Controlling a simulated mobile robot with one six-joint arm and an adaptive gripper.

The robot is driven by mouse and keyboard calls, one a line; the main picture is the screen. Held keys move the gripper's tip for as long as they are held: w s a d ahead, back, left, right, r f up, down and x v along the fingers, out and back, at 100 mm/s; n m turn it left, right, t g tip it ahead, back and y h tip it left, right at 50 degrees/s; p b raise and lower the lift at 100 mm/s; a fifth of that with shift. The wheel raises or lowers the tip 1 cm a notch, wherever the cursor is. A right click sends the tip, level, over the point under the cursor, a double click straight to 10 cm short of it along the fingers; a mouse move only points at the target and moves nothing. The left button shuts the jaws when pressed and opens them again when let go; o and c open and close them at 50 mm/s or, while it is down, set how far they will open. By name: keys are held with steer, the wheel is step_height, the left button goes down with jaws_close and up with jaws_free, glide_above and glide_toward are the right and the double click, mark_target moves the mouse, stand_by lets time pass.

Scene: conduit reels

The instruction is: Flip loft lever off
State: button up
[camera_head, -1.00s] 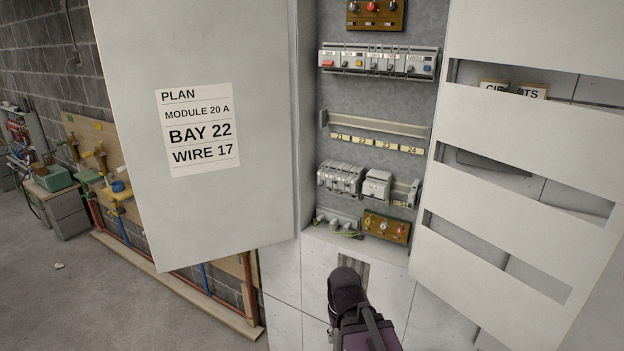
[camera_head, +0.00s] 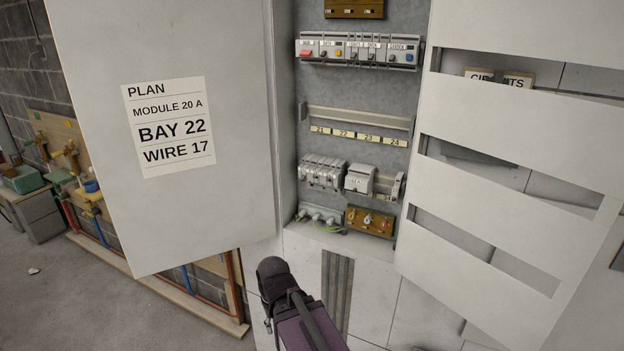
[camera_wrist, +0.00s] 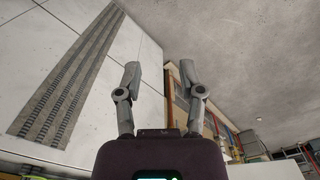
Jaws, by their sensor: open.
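A row of breaker modules (camera_head: 360,50) with small levers sits on the upper rail inside the open cabinet in the head view. The labels are too small for me to tell which lever is the loft one. My gripper (camera_wrist: 160,72) is open and empty in the wrist view, its two fingers apart. In the head view my arm is low, below and left of the breaker row, well apart from it; the fingertips are not clearly seen there.
The left cabinet door carries a plan sheet (camera_head: 169,128). A slotted white panel (camera_head: 510,165) stands open at the right. Below the row are an empty rail (camera_head: 360,118), grey modules (camera_head: 322,171) and a brown lever board (camera_head: 370,221). Open space lies before the cabinet.

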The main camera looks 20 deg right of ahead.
steer(key=shift+a, duration=0.15)
steer(key=w+a+r+n+t+y+p, duration=0.1)
steer(key=w+a+r+n+t+y, duration=0.15)
steer(key=w, duration=0.35)
steer(key=w+a+r+n+t+y+p, duration=0.1)
steer(key=w+a+r+t, duration=0.2)
steer(key=w+a+t, duration=0.15)
steer(key=w+r+t+y+p, duration=0.1)
steer(key=w+r+t, duration=0.5)
steer(key=w+r, duration=0.35)
steer(key=w+d+r+m+t+h+p, duration=0.25)
steer(key=d+r+m+t+h, duration=0.45)
steer(key=r, duration=0.4)
steer(key=s+d+m+g+h+p, duration=0.1)
steer(key=s+d+m+g+h, duration=0.4)
steer(key=d+m+g+h, duration=0.2)
steer(key=shift+d+f+g+h, duration=0.35)
steer(key=shift+d+g+h, duration=0.65)
steer(key=shift+d+h, duration=1.25)
